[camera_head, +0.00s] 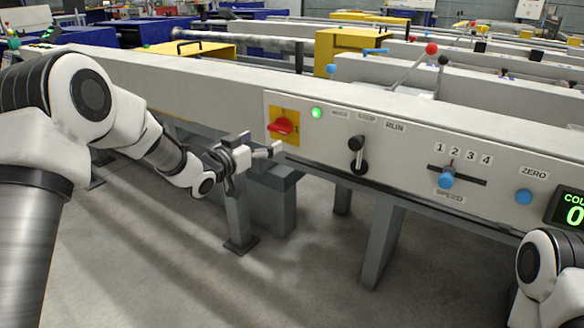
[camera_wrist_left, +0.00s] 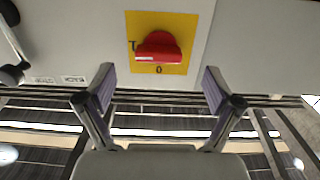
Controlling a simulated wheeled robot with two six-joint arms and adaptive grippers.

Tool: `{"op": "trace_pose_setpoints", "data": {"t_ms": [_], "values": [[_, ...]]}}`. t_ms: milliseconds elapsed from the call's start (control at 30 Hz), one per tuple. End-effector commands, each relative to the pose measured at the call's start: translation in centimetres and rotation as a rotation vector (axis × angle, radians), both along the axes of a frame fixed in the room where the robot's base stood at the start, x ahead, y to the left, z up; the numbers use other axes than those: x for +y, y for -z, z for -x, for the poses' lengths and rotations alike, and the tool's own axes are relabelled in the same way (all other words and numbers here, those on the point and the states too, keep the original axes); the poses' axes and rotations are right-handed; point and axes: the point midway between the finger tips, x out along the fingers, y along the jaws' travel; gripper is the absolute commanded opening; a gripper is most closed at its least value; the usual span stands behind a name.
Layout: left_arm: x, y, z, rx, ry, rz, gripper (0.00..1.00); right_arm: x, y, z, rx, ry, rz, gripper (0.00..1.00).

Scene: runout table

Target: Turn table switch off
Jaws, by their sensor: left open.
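The table switch is a red rotary knob (camera_head: 281,126) on a yellow plate (camera_head: 277,112), at the left end of the table's front panel. In the left wrist view the red knob (camera_wrist_left: 158,46) sits above and between my fingers, its handle lying roughly level. The yellow plate (camera_wrist_left: 180,20) shows an "I" beside the knob and a "0" below it. A green lamp (camera_head: 316,112) beside the switch is lit. My left gripper (camera_head: 266,148) is open and empty, just below and in front of the knob, apart from it. Its two fingers (camera_wrist_left: 158,85) are spread. My right gripper is out of view.
Right of the switch, the panel carries a black lever (camera_head: 357,155), a blue-knobbed speed slider (camera_head: 446,180), a blue ZERO button (camera_head: 523,196) and a green counter display (camera_head: 570,210). Table legs (camera_head: 383,245) stand below. The floor in front is clear.

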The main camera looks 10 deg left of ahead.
Motion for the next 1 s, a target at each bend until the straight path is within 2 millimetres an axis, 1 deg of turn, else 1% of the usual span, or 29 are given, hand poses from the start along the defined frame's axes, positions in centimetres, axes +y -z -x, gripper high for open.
{"op": "trace_pose_setpoints", "data": {"t_ms": [33,67,167,267,500,600,700,867,900,967,1000], "values": [[0.1,0.8,0.0,-0.02,-0.002,0.002,0.92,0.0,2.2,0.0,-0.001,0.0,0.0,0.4],[0.1,0.5,0.0,-0.028,-0.002,0.003,0.92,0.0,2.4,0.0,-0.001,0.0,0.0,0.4],[0.0,-0.3,-0.2,-0.038,-0.002,0.001,0.92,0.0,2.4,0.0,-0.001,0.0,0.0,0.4],[-0.4,-0.3,-1.3,-0.038,-0.002,0.0,0.92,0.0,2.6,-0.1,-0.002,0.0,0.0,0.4],[-2.0,-0.1,-5.6,-0.037,-0.002,0.001,0.92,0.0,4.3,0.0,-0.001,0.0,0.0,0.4],[-2.4,-0.2,-6.8,-0.035,-0.003,0.002,0.92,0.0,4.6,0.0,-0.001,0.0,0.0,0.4],[-2.5,-0.4,-7.3,-0.034,-0.003,0.003,0.92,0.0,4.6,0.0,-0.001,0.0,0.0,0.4],[-2.6,-0.5,-7.3,-0.033,-0.003,0.003,0.92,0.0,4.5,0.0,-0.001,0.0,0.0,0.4],[-2.6,-0.4,-7.3,-0.033,-0.003,0.003,0.88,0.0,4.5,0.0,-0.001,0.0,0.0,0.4],[-2.6,-0.4,-7.3,-0.033,-0.003,0.003,0.67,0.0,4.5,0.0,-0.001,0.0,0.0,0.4],[-2.5,-0.4,-7.3,-0.033,-0.003,0.003,0.53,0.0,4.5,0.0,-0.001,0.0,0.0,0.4]]}}
